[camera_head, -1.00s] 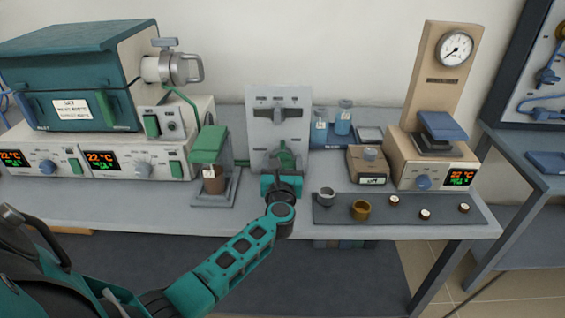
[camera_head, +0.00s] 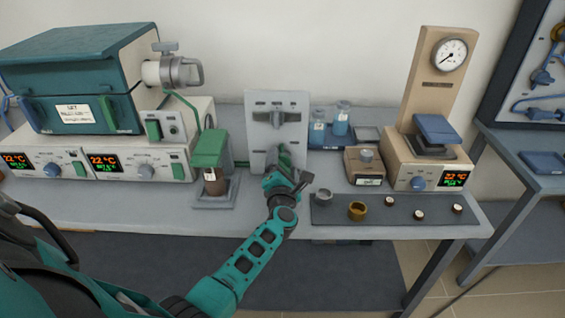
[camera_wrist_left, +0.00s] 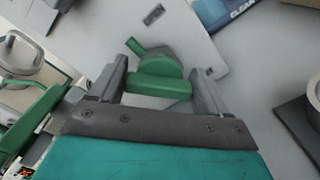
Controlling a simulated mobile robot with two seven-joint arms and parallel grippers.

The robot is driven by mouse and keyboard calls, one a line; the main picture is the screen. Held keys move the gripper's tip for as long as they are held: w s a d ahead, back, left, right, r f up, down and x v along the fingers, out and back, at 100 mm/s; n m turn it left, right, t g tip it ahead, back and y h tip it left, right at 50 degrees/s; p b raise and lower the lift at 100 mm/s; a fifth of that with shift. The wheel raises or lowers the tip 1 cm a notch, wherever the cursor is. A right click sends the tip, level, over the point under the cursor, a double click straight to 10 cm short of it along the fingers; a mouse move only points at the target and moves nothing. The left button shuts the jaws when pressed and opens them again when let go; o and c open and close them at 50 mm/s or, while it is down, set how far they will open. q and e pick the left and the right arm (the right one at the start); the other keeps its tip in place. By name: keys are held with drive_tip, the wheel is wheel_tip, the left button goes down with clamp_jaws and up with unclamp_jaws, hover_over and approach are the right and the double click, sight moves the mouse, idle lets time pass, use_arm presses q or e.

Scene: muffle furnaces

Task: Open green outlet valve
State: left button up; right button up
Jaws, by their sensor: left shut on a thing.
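The green outlet valve (camera_head: 286,151) sits low on an upright light grey panel (camera_head: 262,131), mostly hidden behind my gripper in the head view. In the left wrist view, the valve's green handle (camera_wrist_left: 160,86) lies between my two fingers, with a narrow green lever pointing up and left behind it. My left gripper (camera_head: 282,165) is at the panel, tilted and shut on the green handle. It also shows in the left wrist view (camera_wrist_left: 162,90), with one finger on each side of the handle. My right gripper is not in view.
A green-topped stand with a brown vessel (camera_head: 215,183) is to the left. A dark mat (camera_head: 388,207) with small cups lies to the right.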

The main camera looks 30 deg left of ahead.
use_arm(q)
drive_tip(key=m+p, duration=0.1)
drive_tip(key=m, duration=0.3)
drive_tip(key=shift+d+f+m+p, duration=0.15)
drive_tip(key=shift+m+p, duration=0.4)
drive_tip(key=shift+m, duration=1.25)
drive_tip(key=o, duration=1)
drive_tip(key=shift+c, duration=0.2)
drive_tip(key=shift+s, duration=0.1)
